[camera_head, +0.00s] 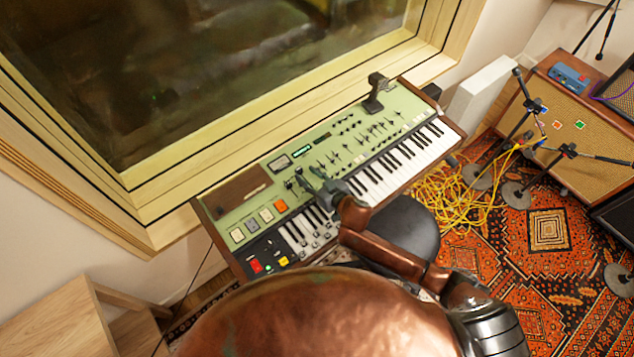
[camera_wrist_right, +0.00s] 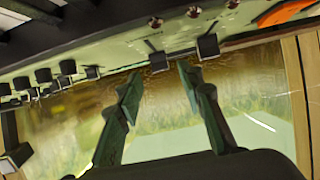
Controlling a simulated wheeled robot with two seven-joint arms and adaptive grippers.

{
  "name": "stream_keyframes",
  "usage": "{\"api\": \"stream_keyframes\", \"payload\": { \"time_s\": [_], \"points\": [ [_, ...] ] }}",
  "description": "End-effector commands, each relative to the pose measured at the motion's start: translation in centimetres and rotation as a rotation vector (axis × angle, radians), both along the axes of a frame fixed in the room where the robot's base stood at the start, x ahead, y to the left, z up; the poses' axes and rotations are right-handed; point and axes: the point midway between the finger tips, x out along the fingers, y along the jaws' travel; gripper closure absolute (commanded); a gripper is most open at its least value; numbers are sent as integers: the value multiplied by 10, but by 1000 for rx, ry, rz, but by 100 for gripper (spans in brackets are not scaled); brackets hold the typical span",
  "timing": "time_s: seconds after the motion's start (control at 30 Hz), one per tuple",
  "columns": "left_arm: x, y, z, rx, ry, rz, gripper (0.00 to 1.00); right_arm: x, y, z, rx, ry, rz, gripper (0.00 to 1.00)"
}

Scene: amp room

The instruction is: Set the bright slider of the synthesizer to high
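The synthesizer (camera_head: 300,160) is a green-panelled keyboard with wooden ends, standing below the window. Its panel carries several dark sliders; in the right wrist view, black slider caps (camera_wrist_right: 67,67) line the panel edge. I cannot read any label, so I cannot tell which one is the bright slider. My right gripper (camera_head: 303,182) is over the left-middle part of the panel, hiding some controls. In the right wrist view its two fingers (camera_wrist_right: 160,72) are apart, with one slider cap (camera_wrist_right: 157,60) showing between and just beyond the tips. Contact cannot be told. My left gripper is not in view.
A black object (camera_head: 375,95) stands on the synthesizer's back right edge. A dark stool (camera_head: 405,225) is in front of the keys. Yellow cables (camera_head: 455,200), microphone stands and an amplifier (camera_head: 560,115) are at right on a patterned rug (camera_head: 520,285). A wooden shelf (camera_head: 70,325) is at lower left.

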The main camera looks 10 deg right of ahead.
Motion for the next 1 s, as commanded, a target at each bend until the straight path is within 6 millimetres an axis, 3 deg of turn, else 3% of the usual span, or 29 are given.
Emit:
{"api": "stream_keyframes", "payload": {
  "time_s": [0.2, 0.4, 1.0],
  "points": [
    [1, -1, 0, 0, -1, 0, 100, -38, -19, 17, 1, 1, 1, 65],
    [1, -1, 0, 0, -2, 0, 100, -56, -28, 27, 0, -1, 0, 65],
    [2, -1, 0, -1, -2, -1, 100, -60, -30, 28, 1, -1, 1, 65]
  ]
}}
